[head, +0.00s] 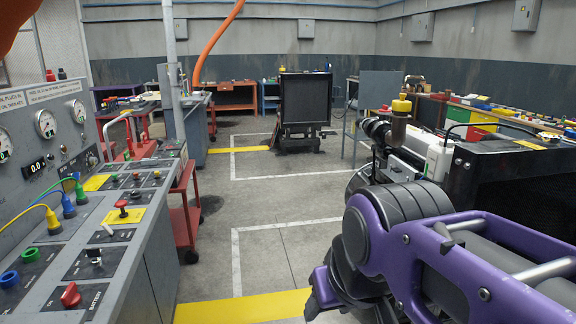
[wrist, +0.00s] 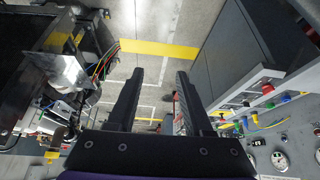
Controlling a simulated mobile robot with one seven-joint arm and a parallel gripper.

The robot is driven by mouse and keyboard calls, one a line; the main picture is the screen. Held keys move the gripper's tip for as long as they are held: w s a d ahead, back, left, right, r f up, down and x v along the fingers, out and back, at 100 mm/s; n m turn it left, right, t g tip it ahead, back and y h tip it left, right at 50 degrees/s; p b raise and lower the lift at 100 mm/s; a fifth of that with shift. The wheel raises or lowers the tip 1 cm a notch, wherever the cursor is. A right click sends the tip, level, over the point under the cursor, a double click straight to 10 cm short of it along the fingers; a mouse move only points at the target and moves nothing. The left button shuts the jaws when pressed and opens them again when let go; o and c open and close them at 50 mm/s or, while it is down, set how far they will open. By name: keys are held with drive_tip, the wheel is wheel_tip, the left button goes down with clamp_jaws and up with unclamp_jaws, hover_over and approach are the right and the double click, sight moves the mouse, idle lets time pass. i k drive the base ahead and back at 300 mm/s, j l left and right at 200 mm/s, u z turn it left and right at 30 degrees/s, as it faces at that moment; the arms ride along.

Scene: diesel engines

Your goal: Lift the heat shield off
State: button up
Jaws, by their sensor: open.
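The wrist view shows my gripper (wrist: 160,78) with its two dark fingers apart and nothing between them; the floor shows through the gap. A shiny bent metal sheet (wrist: 62,72), which looks like the heat shield, is at the left of the wrist view, beside the engine parts and left of my fingers, not touching them. In the head view an engine (head: 430,150) stands at the right, partly hidden behind my purple arm. I cannot make out the heat shield clearly there. My fingers are not clear in the head view.
A grey control console (head: 110,220) with gauges, knobs and cables fills the left. A red trolley (head: 185,205) stands beyond it. A black radiator unit (head: 305,105) stands at the back. The floor (head: 280,240) between console and engine is clear. Coloured wires (wrist: 103,65) run near the metal sheet.

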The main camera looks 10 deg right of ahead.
sight(398, 170)
drive_tip(key=z, duration=2.65)
drive_tip(key=j+z, duration=0.15)
drive_tip(key=z, duration=0.7)
drive_tip(key=k+j+z, duration=0.15)
drive_tip(key=j+z, duration=0.3)
drive_tip(key=k+j+z, duration=0.2)
drive_tip(key=j+z, duration=0.3)
drive_tip(key=k+j+z, duration=0.25)
drive_tip(key=z, duration=0.2)
drive_tip(key=k+j+z, duration=0.3)
drive_tip(key=z, duration=0.15)
drive_tip(key=k+j+z, duration=0.1)
drive_tip(key=k+z, duration=0.2)
drive_tip(key=z, duration=0.15)
drive_tip(key=k+j+z, duration=0.1)
drive_tip(key=k+z, duration=0.45)
drive_tip(key=k, duration=0.15)
